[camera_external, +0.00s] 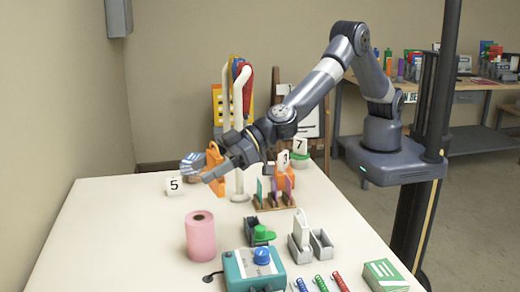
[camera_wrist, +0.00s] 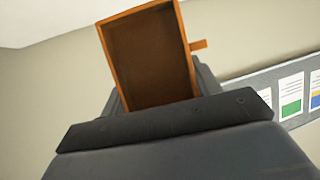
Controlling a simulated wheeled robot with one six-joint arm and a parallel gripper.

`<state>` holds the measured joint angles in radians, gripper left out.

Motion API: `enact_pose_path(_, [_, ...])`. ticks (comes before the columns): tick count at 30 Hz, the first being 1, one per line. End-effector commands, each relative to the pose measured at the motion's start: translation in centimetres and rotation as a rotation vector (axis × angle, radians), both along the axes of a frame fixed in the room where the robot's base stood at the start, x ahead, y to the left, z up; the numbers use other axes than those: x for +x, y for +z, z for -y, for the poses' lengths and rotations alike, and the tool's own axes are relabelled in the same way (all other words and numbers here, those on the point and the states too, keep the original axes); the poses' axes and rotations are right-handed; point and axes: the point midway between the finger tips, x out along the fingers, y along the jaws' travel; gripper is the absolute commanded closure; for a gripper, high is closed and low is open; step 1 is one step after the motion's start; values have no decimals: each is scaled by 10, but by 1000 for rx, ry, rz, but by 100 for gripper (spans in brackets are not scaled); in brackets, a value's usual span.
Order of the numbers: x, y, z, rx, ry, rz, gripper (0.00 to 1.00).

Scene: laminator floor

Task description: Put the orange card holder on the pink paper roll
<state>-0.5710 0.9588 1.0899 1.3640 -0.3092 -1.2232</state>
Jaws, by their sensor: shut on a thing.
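My gripper (camera_external: 222,162) is shut on the orange card holder (camera_external: 214,170) and holds it in the air above the left part of the table. In the wrist view the card holder (camera_wrist: 150,58) is an open, hollow orange box with a small tab at its right, tilted between my dark fingers (camera_wrist: 160,100). The pink paper roll (camera_external: 201,240) stands upright on the table, below and a little left of the card holder, clearly apart from it. Its top end is uncovered.
A number 5 sign (camera_external: 174,186) stands behind the roll. A teal machine with a blue knob (camera_external: 262,256) is at its right front. A wooden rack (camera_external: 274,201), a green tape dispenser (camera_external: 261,236) and grey holders (camera_external: 302,244) stand further right. The table left of the roll is clear.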

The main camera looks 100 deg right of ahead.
Motion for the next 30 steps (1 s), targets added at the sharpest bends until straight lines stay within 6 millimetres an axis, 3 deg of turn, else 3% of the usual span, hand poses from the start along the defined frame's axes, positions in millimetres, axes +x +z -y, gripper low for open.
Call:
enact_pose_path(1, [12,18,-1,0,24,1,63])
enact_pose_path(5, [33,36,-5,1,93,1,63])
enact_pose_path(14, [48,43,-9,1,148,0,63])
enact_pose_path(29, [48,16,-9,-2,152,0,63])
enact_pose_path(30, [48,3,-9,-1,152,-1,63])
